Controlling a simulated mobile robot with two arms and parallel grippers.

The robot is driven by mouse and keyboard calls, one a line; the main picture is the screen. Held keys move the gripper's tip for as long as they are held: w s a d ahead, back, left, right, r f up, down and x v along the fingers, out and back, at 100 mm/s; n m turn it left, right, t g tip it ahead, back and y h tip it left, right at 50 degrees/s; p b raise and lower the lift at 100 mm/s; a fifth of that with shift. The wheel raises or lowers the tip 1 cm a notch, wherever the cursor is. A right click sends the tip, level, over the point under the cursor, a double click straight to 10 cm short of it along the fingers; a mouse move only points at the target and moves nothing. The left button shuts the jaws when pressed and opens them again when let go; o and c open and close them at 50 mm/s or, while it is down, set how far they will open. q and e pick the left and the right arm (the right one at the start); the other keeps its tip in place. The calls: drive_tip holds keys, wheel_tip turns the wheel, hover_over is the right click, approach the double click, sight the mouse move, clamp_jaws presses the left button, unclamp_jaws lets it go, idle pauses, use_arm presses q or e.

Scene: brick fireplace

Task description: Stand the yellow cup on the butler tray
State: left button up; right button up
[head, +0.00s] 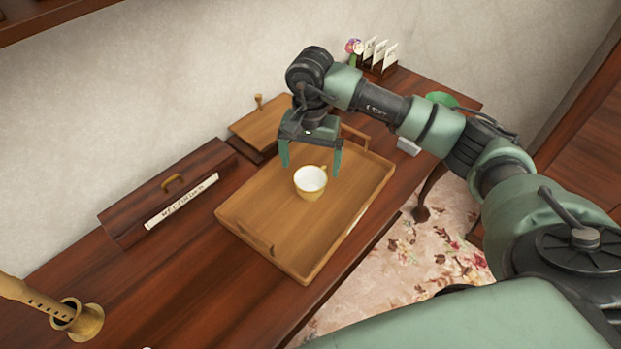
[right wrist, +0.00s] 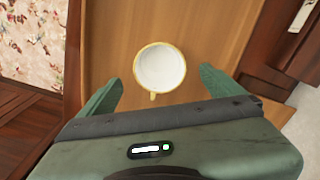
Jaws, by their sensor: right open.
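The yellow cup (head: 311,183) has a white inside and stands upright on the wooden butler tray (head: 275,215), near its middle. In the right wrist view the cup (right wrist: 160,68) shows from above, with its handle toward my gripper, and bare tray wood (right wrist: 215,50) lies around it. My right gripper (head: 311,172) is open and empty, its fingers pointing down above the tray just behind the cup. In the right wrist view the cup lies ahead of the gripper's fingers (right wrist: 160,88), apart from them. My left gripper is not in view.
The tray lies on a dark wooden table (head: 180,275). A lettered wooden box (head: 165,195) stands left of it, and a smaller wooden box (head: 262,122) behind it. A card holder (head: 377,65) stands at the back; a wooden recorder (head: 35,300) rests in a holder at lower left.

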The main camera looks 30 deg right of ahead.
sight(310, 178)
drive_tip(key=shift+r, duration=1.9)
